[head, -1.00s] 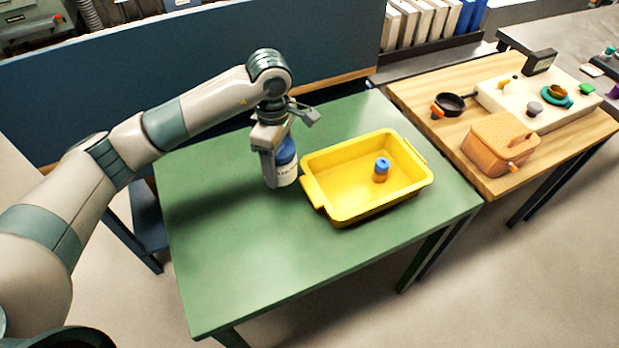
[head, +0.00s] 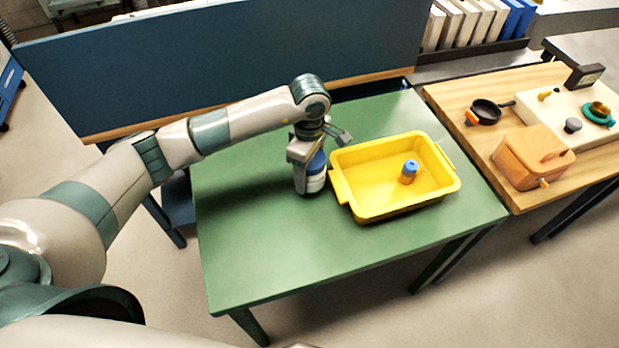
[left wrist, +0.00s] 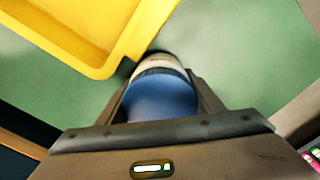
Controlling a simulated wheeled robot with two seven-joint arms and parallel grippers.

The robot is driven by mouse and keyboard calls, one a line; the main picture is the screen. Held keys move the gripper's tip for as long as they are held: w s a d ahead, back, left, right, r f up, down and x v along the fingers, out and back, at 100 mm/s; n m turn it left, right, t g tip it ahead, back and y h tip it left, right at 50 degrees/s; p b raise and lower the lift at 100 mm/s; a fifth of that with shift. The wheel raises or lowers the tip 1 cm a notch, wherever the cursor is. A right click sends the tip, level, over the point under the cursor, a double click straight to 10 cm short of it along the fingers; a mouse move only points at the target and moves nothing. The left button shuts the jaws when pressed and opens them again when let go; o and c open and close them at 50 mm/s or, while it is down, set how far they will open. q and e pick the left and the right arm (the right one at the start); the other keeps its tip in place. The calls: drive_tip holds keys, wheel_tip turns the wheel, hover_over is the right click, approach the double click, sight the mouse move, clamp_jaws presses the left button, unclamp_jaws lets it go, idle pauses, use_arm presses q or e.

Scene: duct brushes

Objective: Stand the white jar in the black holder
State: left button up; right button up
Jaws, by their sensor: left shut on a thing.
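The white jar (head: 316,182) has a blue top and is upright at the left side of a yellow tray, over the green table. My left gripper (head: 309,168) is shut on it from above. In the left wrist view the blue top (left wrist: 160,98) sits between the fingers, with the white body beyond it. I cannot tell whether the jar's base touches the table. I cannot make out the black holder with certainty. My right gripper is not in view.
The yellow tray (head: 368,205) holds a small blue-topped bottle (head: 409,172). The green table (head: 260,250) is clear in front and to the left. A wooden table (head: 470,145) at right bears a black pan (head: 487,111) and an orange-brown box (head: 533,157). A blue panel (head: 200,60) stands behind.

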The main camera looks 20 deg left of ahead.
sight(309, 181)
use_arm(q)
wheel_tip(309, 181, down, 3)
drive_tip(key=shift+s+r+p, duration=0.1)
drive_tip(key=shift+r+p, duration=0.1)
drive_tip(key=shift+p, duration=0.4)
drive_tip(key=shift+f, duration=0.55)
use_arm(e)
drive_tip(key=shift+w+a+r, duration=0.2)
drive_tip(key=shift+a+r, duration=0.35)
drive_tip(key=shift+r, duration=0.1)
use_arm(q)
drive_tip(key=shift+f, duration=0.15)
drive_tip(key=o, duration=1.1)
drive_tip(key=shift+o, duration=0.2)
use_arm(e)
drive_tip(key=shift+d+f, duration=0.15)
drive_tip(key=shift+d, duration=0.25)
